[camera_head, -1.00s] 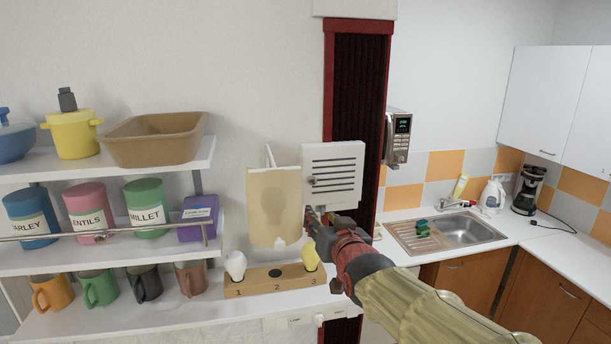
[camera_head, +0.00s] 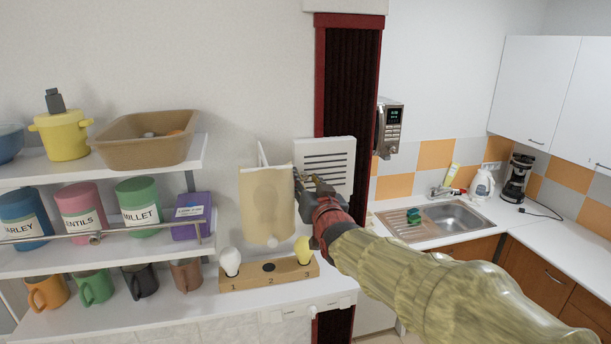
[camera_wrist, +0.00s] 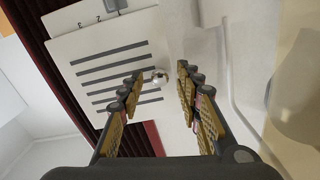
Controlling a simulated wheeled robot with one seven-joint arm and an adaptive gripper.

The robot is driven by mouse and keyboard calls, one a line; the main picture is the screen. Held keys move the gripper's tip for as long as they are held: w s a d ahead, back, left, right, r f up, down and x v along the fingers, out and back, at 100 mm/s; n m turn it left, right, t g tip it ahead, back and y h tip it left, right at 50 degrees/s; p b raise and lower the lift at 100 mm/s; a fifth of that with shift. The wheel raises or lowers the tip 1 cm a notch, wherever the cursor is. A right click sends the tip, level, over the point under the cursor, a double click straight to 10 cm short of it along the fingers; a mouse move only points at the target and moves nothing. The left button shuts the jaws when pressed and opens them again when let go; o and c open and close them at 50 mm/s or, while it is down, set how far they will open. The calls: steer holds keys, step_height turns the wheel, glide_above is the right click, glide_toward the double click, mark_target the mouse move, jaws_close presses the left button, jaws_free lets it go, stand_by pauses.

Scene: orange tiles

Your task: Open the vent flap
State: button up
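The vent is a white panel (camera_head: 340,153) with dark horizontal slots, on the wall left of the dark red-framed opening. In the wrist view its slotted face (camera_wrist: 85,45) looks flat and shut, and a small round metal knob (camera_wrist: 159,76) sits by its edge. My gripper (camera_head: 303,184) is at the panel's lower left in the head view, where it hides the knob. In the wrist view my gripper (camera_wrist: 160,73) is open, with the knob showing between its fingertips. I cannot tell whether the fingers touch it.
A tan sheet-like thing (camera_head: 265,205) hangs close left of the vent. Below, a wooden block (camera_head: 268,278) numbered 1 to 3 holds a white bulb (camera_head: 230,262) and a yellow bulb (camera_head: 303,249). Shelves with canisters and mugs are left; a sink (camera_head: 455,218) is right.

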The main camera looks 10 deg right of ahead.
steer(key=shift+w, duration=0.35)
steer(key=shift+c, duration=0.2)
jaws_close()
stand_by(0.6)
